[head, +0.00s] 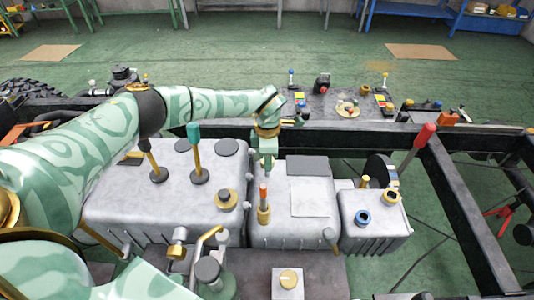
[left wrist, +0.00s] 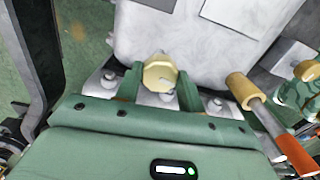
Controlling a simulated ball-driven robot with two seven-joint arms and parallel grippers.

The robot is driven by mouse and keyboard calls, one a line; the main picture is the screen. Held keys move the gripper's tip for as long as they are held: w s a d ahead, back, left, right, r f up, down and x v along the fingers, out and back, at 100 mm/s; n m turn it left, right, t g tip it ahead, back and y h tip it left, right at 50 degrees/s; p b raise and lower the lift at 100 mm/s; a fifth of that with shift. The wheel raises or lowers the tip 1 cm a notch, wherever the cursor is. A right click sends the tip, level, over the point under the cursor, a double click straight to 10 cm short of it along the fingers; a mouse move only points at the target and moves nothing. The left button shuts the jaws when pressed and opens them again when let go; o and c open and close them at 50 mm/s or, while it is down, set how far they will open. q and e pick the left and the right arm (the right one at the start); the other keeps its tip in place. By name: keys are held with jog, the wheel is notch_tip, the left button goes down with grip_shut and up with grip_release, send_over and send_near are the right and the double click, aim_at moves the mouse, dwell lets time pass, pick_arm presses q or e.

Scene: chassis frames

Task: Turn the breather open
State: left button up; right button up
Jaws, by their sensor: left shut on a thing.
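The breather, a brass faceted cap (left wrist: 158,73), sits at the edge of the pale grey middle housing (left wrist: 190,40) in the left wrist view. My left gripper (left wrist: 160,88) has one green finger on each side of the cap and is shut on it. In the head view, my left gripper (head: 267,160) points down at the far left corner of the middle housing (head: 310,232), and it hides the breather there. The right gripper is not in view.
An orange-handled lever in a brass collar (head: 264,205) stands close to the left gripper. Two more levers (head: 195,150) rise from the left housing (head: 115,200). A black frame rail (head: 345,140) runs just behind. A red-handled lever (head: 424,136) stands at right.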

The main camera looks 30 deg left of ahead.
pick_arm(q)
jog(key=shift+r+n+p, duration=0.1)
jog(key=shift+n+p, duration=0.35)
jog(key=shift+n, duration=0.55)
jog(key=shift+w, duration=0.1)
jog(key=o, duration=1)
jog(key=shift+c, duration=0.2)
notch_tip(320, 180, up, 16)
jog(key=p, duration=0.2)
jog(key=shift+p, duration=0.4)
